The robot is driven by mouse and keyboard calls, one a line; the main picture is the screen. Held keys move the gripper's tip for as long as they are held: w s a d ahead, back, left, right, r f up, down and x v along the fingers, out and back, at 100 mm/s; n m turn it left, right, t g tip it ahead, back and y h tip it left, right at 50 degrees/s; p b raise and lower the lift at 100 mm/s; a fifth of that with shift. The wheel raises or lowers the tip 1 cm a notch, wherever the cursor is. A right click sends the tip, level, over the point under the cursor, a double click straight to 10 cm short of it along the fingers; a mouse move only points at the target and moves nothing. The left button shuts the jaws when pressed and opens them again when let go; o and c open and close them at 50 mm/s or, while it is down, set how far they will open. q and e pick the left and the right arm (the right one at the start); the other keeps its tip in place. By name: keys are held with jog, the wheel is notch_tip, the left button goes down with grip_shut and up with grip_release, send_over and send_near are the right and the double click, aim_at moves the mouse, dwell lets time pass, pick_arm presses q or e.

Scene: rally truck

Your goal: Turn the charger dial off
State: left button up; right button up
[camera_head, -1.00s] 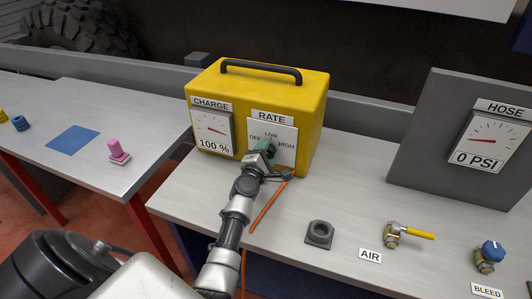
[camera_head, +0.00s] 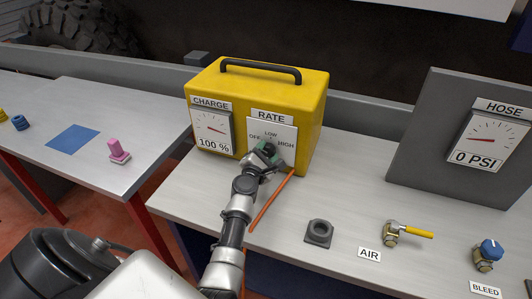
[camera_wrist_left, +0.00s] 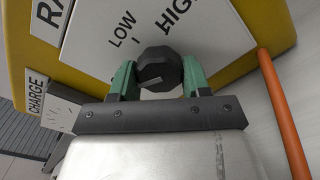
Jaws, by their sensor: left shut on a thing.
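The yellow charger (camera_head: 270,88) stands on the grey bench. Its front has a CHARGE gauge (camera_head: 211,129) reading 100 % and a white RATE plate (camera_head: 288,131) marked OFF, LOW and HIGH. The black charger dial (camera_head: 269,149) is on this plate; in the left wrist view the dial (camera_wrist_left: 158,68) sits between the green fingertips. My left gripper (camera_head: 266,153) is shut on the dial, and the wrist view shows the gripper (camera_wrist_left: 159,80) with a finger on each side. A light line shows on the dial's face. My right gripper is not in view.
An orange cable (camera_head: 270,202) runs down beside my left gripper, and its orange length (camera_wrist_left: 285,115) shows in the wrist view. A grey socket (camera_head: 319,233), a yellow-handled AIR valve (camera_head: 393,235) and a blue BLEED knob (camera_head: 490,251) are to the right.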

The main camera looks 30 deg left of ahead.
pick_arm(q)
jog(key=shift+f, duration=0.15)
jog(key=o, duration=0.9)
jog(key=shift+s, duration=0.2)
jog(key=p+v, duration=0.1)
jog(key=v, duration=0.9)
jog(key=shift+s, duration=0.25)
